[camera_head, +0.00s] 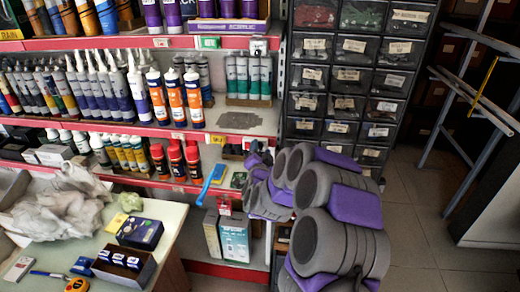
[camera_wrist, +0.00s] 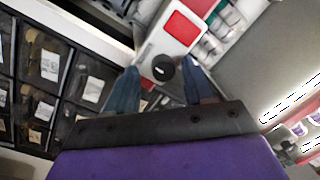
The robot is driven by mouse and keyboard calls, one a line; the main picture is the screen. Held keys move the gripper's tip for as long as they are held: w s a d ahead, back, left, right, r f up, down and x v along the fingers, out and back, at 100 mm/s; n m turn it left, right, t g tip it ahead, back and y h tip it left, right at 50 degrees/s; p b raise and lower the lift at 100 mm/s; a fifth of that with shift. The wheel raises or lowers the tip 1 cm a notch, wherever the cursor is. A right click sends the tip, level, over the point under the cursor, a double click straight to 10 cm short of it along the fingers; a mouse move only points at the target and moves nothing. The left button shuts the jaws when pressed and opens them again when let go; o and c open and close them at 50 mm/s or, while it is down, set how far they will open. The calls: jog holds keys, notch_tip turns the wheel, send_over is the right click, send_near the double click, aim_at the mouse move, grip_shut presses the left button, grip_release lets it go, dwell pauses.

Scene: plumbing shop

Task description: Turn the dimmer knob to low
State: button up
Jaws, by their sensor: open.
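The dimmer is a white box (camera_wrist: 172,42) with a red square panel, in the upper middle of the wrist view. Its round black knob (camera_wrist: 162,68) faces my gripper, with a small light mark on it. My gripper (camera_wrist: 161,77) is open, with one blue finger on each side of the knob. I cannot tell whether either finger touches it. In the head view, my grey and purple arm reaches toward the shelves, and the gripper's fingers are hard to make out. A small white box (camera_head: 258,47) sits at the shelf edge there; I cannot tell whether it is the dimmer.
Shelves of tubes and bottles (camera_head: 180,95) fill the left. Labelled parts drawers (camera_head: 345,75) stand right of them, also left in the wrist view (camera_wrist: 50,75). A table (camera_head: 165,215) with small boxes is at lower left. The floor (camera_head: 425,220) is open at right, before a metal frame (camera_head: 470,90).

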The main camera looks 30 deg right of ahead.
jog(key=shift+a, duration=0.3)
jog(key=c, duration=0.4)
grip_shut()
jog(key=shift+r, duration=0.1)
